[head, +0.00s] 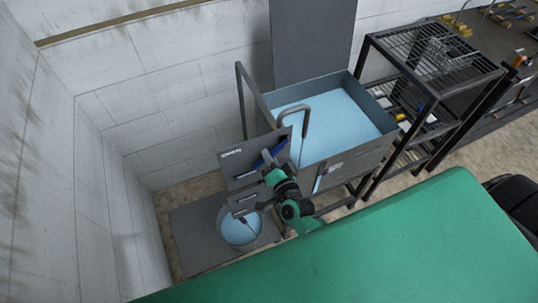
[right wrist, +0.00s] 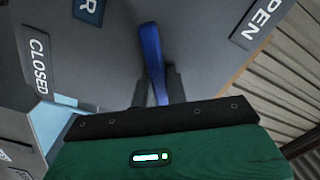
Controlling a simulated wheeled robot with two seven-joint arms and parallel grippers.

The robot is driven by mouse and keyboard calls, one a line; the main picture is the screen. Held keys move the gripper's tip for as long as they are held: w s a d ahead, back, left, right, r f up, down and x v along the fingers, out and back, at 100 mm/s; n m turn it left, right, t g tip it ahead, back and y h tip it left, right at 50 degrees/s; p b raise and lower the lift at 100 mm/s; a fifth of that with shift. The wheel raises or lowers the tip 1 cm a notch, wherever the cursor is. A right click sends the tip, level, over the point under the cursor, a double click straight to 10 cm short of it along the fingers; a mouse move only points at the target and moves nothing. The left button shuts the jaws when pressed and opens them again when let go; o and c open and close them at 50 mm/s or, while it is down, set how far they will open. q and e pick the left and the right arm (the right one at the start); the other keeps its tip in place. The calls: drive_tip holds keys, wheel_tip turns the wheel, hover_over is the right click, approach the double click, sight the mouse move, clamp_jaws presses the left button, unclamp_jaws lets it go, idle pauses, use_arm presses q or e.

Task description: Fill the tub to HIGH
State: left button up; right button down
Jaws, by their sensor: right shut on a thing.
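A grey panel (head: 232,163) stands in front of the tank, with an OPEN label at its upper left. My right gripper (head: 268,163) is shut on a blue lever (head: 258,162) at this panel. In the right wrist view the blue lever (right wrist: 151,45) sits between my fingers (right wrist: 155,85), with the CLOSED label (right wrist: 37,62) to its left and the OPEN label (right wrist: 262,20) to its right. A round tub (head: 223,237) stands low below the panel with light blue water in it. Its level marks are not readable. My left gripper is out of view.
A grey tank (head: 345,155) full of light blue water stands behind the panel, with a bent grey pipe (head: 307,112) at its left. A black wire rack (head: 432,60) stands to the right. White walls close off the left and back.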

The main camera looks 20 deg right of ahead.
drive_tip(key=c, duration=1.4)
unclamp_jaws()
drive_tip(key=shift+s+f, duration=0.1)
drive_tip(key=shift+s, duration=0.25)
drive_tip(key=s+b, duration=0.4)
drive_tip(key=s, duration=0.9)
drive_tip(key=shift+d, duration=0.25)
